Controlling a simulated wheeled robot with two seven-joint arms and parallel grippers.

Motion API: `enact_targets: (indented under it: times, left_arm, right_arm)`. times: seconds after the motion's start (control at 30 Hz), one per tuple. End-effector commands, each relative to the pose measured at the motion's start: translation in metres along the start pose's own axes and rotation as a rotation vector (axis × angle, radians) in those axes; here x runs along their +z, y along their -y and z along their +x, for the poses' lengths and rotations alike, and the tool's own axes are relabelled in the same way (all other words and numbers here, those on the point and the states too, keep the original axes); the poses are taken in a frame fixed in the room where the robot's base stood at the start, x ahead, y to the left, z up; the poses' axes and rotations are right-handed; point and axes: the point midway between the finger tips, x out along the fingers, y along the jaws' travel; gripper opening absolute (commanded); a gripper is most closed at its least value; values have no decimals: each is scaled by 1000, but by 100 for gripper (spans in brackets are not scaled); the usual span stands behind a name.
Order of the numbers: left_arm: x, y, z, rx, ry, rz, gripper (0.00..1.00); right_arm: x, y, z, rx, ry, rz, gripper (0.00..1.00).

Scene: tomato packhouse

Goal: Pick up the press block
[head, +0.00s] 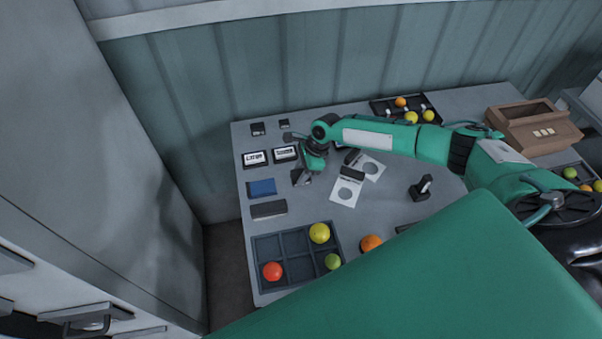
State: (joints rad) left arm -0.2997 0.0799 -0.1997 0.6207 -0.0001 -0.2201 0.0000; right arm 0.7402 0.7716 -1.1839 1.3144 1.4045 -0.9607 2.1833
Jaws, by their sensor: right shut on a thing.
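My right gripper (305,173) reaches in from the right over the left part of the grey table. It is shut on a small dark block, the press block (299,177), just below the two lettered plates. The gripper hides part of the block, and I cannot tell whether it touches the table. My left gripper is not in view.
Left on the table are two lettered plates (255,158), a blue pad (262,187) and a dark grey bar (268,210). White cards with round holes (346,192) and a black stand (420,189) lie right. A divided tray (292,238) holds tomatoes; a cardboard box (520,135) stands far right.

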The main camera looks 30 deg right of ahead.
Motion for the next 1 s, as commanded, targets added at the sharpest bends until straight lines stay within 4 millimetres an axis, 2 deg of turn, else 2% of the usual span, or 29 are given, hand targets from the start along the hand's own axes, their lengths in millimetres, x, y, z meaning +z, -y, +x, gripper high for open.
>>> enact_targets:
  times: [0.23,0.5,0.7,0.83,1.0]
  left_arm:
    - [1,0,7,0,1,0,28]
    - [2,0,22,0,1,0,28]
    - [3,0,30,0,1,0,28]
    - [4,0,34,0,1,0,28]
    - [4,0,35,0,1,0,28]
  right_arm:
    - [12,1,-30,-4,1,-3,14]
    - [41,1,-100,-6,1,-4,14]
    - [60,1,-144,-4,2,-2,14]
    - [68,1,-164,-4,0,-2,14]
    - [74,0,-178,-2,1,-1,14]
